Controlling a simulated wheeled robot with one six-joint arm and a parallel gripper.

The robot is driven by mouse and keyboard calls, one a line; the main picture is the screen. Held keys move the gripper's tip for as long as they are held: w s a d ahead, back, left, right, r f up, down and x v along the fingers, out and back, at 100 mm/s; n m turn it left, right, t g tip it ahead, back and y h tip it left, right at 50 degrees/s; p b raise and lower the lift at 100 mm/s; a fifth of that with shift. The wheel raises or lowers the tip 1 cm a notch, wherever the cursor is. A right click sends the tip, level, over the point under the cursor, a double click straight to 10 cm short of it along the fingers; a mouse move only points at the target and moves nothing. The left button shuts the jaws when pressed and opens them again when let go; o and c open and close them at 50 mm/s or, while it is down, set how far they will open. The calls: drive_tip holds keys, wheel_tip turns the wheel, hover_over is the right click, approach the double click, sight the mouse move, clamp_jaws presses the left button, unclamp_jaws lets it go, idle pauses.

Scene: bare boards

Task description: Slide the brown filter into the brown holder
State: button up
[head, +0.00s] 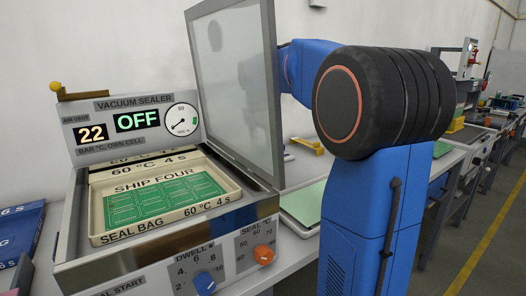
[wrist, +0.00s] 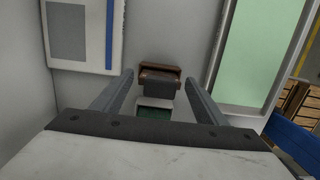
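In the wrist view a brown block-like thing (wrist: 158,70) lies on the pale surface beyond my fingertips. It may be the brown holder; I cannot tell it apart from a filter. A dark grey block (wrist: 158,88) sits in front of it, with a white and green piece (wrist: 153,107) below. My gripper (wrist: 157,80) is open, its two grey fingers on either side of the grey block with gaps showing. I cannot tell how far the block is below the fingertips. The head view shows neither gripper nor any clear brown filter or holder; my blue arm covers part of the bench.
A vacuum sealer (head: 130,122) with its lid (head: 235,85) raised fills the head view's left. A green mat (head: 304,203) lies right of it, near a yellow object (head: 307,145). The wrist view shows a framed green panel (wrist: 252,45) and a white panel (wrist: 82,12).

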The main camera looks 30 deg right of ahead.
idle(0.3)
drive_tip(key=r, duration=0.5)
drive_tip(key=a+r, duration=0.1)
drive_tip(key=r, duration=0.5)
drive_tip(key=a+r, duration=0.1)
drive_tip(key=r, duration=0.5)
drive_tip(key=shift+r, duration=0.15)
drive_tip(key=shift+s, duration=0.1)
